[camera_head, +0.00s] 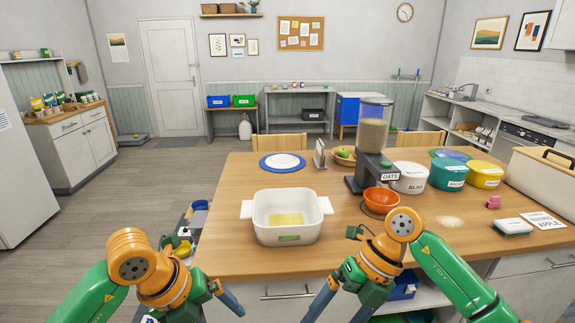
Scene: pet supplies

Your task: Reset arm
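My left gripper (190,309) hangs at the bottom left, in front of the table's near edge. Its blue fingers look spread, with no object visible between them, though the tips run near the picture's lower edge. My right gripper (341,306) hangs low at the bottom middle, also in front of the table edge. Its blue fingers are apart and look empty. A white two-handled basin (286,238) with a yellowish patch inside stands on the wooden table (340,255), beyond both grippers and apart from them.
An orange bowl (381,200) sits beneath a food dispenser (373,140). White, teal (447,175) and yellow (484,175) tubs stand right of it. A blue-rimmed plate (282,163) is behind the basin.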

